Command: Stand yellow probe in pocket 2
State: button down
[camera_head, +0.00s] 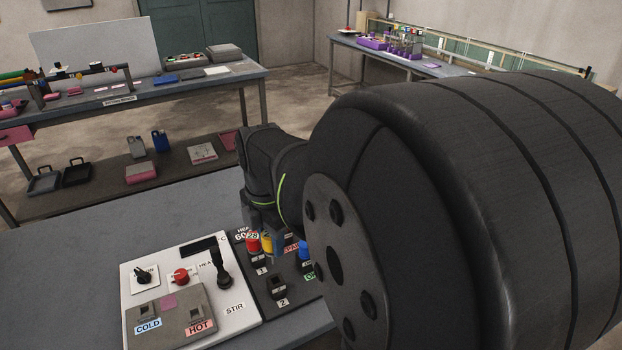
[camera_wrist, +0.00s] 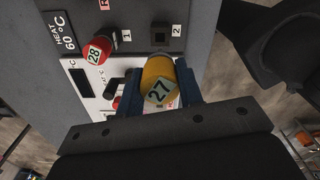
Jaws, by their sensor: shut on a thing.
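The yellow probe (camera_wrist: 155,70), labelled 27 on its end, is between the two blue fingers of my gripper (camera_wrist: 159,88) in the wrist view. The fingers are shut on it. In the head view the yellow probe (camera_head: 267,243) shows beside the red probe, and my arm hides most of the gripper. Pocket 2 (camera_head: 278,284) is a square opening in the dark block, nearer the head camera than the probe, and looks empty. It also shows in the wrist view (camera_wrist: 160,38), beyond the probe. The probe's lower end is hidden.
A red probe (camera_head: 252,243) labelled 28 stands by pocket 1; it shows in the wrist view (camera_wrist: 97,50). A blue probe (camera_head: 304,254) is at the right of the block. The white panel (camera_head: 190,255) has a black lever (camera_head: 222,270) and a red knob (camera_head: 180,277).

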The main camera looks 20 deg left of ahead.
aim_at(273, 258)
jog(key=shift+f, duration=2.7)
jog(key=shift+f, duration=0.2)
jog(key=shift+f, duration=1.75)
jog(key=c, duration=0.9)
grip_release()
jog(key=shift+r, duration=0.15)
jog(key=shift+r, duration=2.4)
